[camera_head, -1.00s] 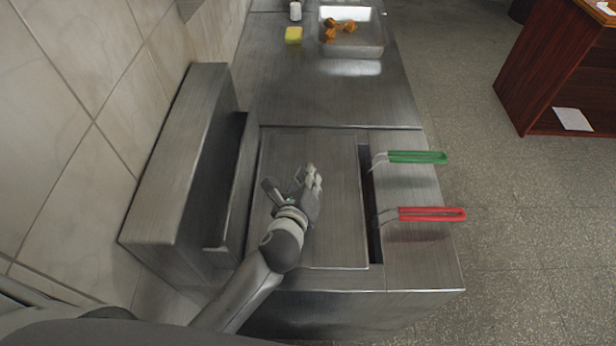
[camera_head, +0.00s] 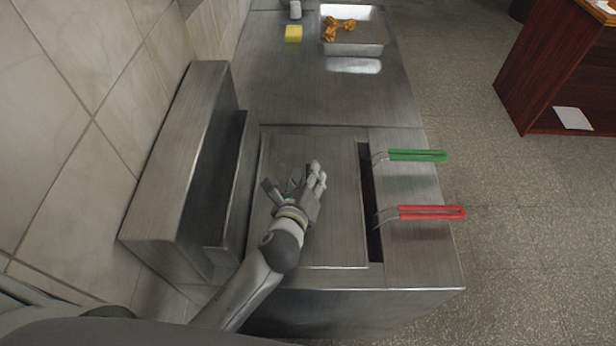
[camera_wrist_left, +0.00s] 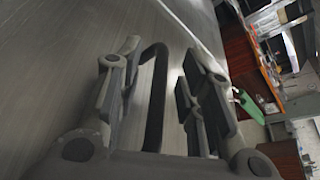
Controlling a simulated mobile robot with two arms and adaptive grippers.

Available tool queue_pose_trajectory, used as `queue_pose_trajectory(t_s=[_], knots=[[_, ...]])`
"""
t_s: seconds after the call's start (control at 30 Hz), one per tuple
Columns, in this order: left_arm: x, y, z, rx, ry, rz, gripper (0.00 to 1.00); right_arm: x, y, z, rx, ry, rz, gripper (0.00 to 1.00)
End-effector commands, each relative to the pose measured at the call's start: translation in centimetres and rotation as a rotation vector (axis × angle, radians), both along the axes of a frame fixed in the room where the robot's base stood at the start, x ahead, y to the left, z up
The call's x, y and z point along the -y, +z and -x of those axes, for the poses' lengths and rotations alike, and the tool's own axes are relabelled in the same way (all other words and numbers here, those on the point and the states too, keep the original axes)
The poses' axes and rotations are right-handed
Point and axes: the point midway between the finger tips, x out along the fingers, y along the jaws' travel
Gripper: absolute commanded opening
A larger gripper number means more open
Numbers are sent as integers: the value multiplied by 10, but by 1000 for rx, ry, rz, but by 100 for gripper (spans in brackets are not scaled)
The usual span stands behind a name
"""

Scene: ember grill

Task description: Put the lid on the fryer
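The lid (camera_head: 335,225) is a flat grey metal plate lying over the fryer (camera_head: 425,262), covering most of its opening. A narrow dark gap shows along the lid's right edge. My left gripper (camera_head: 294,182) is over the middle of the lid. In the left wrist view, the lid's dark bar handle (camera_wrist_left: 156,95) stands between the spread fingers of the left gripper (camera_wrist_left: 160,85), with space visible on both sides. The fingers look apart and not clamped on it. My right gripper is not in view.
Green (camera_head: 418,155) and red (camera_head: 432,213) basket handles stick out over the fryer's right side. A raised metal back (camera_head: 180,165) runs along the left wall. Beyond are a yellow sponge (camera_head: 293,34) and a metal tray (camera_head: 352,50) with fried pieces. The counter between is clear.

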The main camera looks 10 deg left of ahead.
Motion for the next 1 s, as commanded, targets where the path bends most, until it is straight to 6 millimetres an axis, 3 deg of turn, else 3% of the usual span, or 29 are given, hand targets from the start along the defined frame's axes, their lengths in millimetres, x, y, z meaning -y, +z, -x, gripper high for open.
queue_pose_trajectory(t_s=[0.17, 0.6, 0.8, 1.0], knots=[[0, 2, 16, -6, -2, 0, 36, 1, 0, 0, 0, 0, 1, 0], [-1, 32, 98, -2, -2, 2, 36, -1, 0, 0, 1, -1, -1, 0], [-2, 38, 112, 0, -1, 0, 36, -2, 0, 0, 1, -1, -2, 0], [-2, 39, 114, 2, -1, 0, 36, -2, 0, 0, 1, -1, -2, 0]])
